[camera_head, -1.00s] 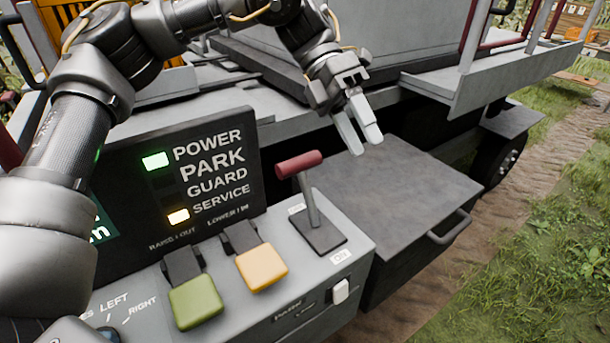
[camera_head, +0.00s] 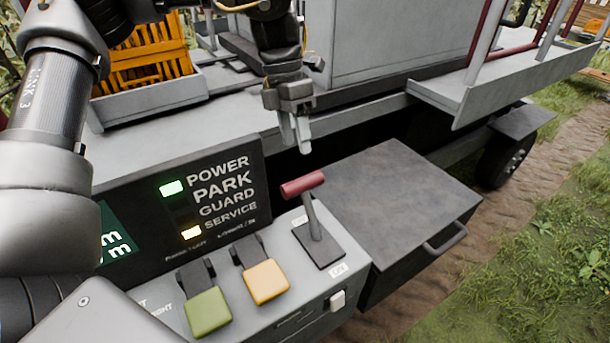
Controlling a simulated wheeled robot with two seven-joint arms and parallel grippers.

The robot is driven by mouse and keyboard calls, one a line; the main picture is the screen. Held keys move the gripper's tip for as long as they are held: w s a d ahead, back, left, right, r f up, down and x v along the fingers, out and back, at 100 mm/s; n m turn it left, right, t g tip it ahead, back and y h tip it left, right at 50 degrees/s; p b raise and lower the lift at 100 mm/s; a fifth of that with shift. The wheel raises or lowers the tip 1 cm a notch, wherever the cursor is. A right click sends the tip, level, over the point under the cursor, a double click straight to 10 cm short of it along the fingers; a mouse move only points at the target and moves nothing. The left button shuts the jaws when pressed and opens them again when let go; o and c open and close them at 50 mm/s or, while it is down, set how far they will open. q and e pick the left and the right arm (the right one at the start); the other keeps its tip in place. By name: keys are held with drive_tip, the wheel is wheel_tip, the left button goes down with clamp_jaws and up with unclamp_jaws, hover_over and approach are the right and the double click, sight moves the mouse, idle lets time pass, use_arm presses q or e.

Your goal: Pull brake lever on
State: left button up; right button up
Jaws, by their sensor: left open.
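The brake lever (camera_head: 313,214) stands on the right end of the grey control console, with a dark red T-shaped handle (camera_head: 302,184) on a metal stem. My right gripper is not in view.
The display panel (camera_head: 150,222) shows POWER and SERVICE lamps lit. A green pedal-like switch (camera_head: 208,311) and a yellow one (camera_head: 265,281) sit left of the lever. A dark box (camera_head: 395,195) with a handle stands right of the console. Grass lies at the right.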

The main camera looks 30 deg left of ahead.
sight(304, 177)
use_arm(q)
drive_tip(key=p+x, duration=0.2)
drive_tip(key=x, duration=0.8)
drive_tip(key=shift+d+f, duration=0.2)
drive_tip(key=shift+f, duration=0.2)
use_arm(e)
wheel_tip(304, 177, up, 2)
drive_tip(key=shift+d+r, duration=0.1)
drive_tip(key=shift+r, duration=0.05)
use_arm(q)
drive_tip(key=shift+c, duration=0.2)
